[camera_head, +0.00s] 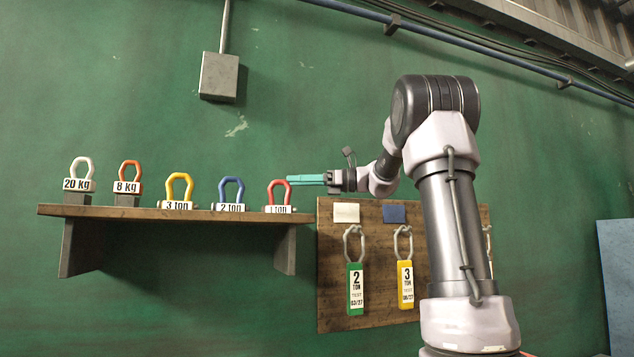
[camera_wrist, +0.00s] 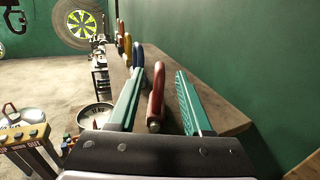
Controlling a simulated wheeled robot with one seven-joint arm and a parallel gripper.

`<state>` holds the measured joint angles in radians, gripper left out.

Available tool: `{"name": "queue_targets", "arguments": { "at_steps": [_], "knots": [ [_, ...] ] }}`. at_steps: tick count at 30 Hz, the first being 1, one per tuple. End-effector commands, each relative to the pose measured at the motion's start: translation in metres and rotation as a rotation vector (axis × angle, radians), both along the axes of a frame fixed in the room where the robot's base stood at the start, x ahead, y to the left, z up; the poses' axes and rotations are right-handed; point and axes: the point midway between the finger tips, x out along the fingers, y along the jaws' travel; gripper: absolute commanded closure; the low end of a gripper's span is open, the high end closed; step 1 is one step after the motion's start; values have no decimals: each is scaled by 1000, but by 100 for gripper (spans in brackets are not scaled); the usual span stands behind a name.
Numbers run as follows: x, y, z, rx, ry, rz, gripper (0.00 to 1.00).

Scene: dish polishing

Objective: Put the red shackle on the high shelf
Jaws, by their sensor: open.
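The red shackle (camera_head: 279,193) stands upright at the right end of the wooden wall shelf (camera_head: 130,212), with a "1 ton" label at its base. My gripper (camera_head: 290,180) reaches in from the right at the height of the shackle's top. In the wrist view the red shackle (camera_wrist: 156,95) stands between the two teal fingers of my gripper (camera_wrist: 158,95). The fingers are open, with a visible gap between the shackle and the right finger; I cannot tell whether the left finger touches it.
A blue shackle (camera_head: 231,190) stands just left of the red one, then a yellow shackle (camera_head: 179,188), an orange one (camera_head: 128,175) and a white one (camera_head: 81,172). A wooden board (camera_head: 380,285) with hanging tags is below my arm. The green wall is close behind the shelf.

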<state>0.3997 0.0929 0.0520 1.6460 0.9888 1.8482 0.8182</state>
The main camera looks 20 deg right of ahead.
Motion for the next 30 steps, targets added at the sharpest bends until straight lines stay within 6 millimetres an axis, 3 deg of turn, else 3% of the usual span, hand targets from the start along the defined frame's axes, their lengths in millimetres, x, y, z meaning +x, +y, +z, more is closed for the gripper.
{"name": "queue_targets", "arguments": {
  "at_steps": [6,12,17,20,25,30],
  "knots": [
    [-16,-42,0,-1,0,-4,50],
    [-25,-60,0,0,-1,-1,50],
    [-28,-61,-1,-11,-3,0,50],
    [-39,-43,-13,-94,-28,6,50],
    [-95,10,-74,-474,-167,54,50],
    [-172,33,-154,-960,-425,194,50]
  ]
}}
